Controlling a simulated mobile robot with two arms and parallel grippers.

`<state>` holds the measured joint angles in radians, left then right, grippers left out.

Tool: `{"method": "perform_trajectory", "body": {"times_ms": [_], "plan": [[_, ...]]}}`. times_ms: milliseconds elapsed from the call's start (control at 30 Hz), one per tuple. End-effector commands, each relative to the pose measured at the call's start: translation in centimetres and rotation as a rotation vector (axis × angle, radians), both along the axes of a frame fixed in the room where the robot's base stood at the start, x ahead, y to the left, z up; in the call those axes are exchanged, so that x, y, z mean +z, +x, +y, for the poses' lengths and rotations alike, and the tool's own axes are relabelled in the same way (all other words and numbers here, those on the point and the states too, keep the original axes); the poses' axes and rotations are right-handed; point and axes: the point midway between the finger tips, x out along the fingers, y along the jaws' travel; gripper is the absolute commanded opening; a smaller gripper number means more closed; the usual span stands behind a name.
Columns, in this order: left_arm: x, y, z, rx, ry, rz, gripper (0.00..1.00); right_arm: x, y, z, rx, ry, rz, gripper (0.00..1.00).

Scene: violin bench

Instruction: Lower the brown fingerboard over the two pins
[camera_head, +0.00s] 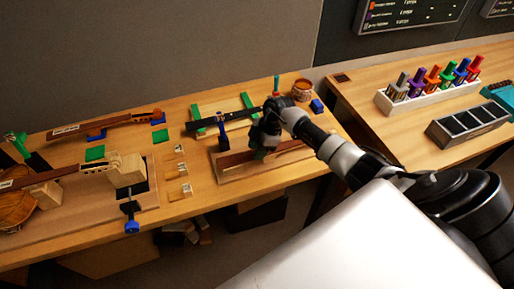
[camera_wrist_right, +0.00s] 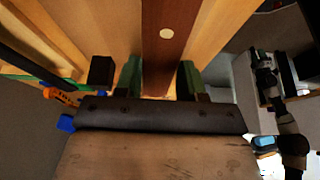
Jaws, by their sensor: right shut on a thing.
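The brown fingerboard (camera_head: 237,158) is a long dark-brown strip in the front middle of the bench, at the light wooden tray (camera_head: 228,177). In the right wrist view the fingerboard (camera_wrist_right: 165,60) runs between my green fingertips, with a pale round dot on its face. My right gripper (camera_head: 262,152) is shut on it near its middle. The gripper's fingers (camera_wrist_right: 160,80) also show in the wrist view, one on each side of the strip. I cannot make out the two pins, nor whether the fingerboard touches the tray. My left gripper is not in view.
A black strip (camera_head: 225,118) lies across green supports behind my gripper. Small pale blocks (camera_head: 182,170) stand to the left. Violin parts with a neck (camera_head: 75,170) are farther left. A rack of coloured-handled tools (camera_head: 430,90) and a black compartment box (camera_head: 468,124) are right.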

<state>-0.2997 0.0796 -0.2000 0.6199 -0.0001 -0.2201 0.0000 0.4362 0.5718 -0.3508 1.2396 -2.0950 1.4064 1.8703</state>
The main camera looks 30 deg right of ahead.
Motion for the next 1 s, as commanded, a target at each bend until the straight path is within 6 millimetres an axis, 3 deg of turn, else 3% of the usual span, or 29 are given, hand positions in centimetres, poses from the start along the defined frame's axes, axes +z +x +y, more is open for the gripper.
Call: {"method": "perform_trajectory", "body": {"times_ms": [600,633,800,1000], "plan": [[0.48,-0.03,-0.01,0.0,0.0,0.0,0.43,0.01,0.02,-0.02,0.0,0.0,0.0,0.15],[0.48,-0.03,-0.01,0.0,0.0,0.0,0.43,0.01,0.02,-0.02,0.0,0.0,0.0,0.42],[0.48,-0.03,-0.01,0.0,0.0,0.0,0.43,0.01,0.02,-0.02,0.0,0.0,0.0,0.69],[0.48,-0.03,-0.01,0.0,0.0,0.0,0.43,0.0,0.0,-0.02,0.0,0.0,0.0,0.69]]}}
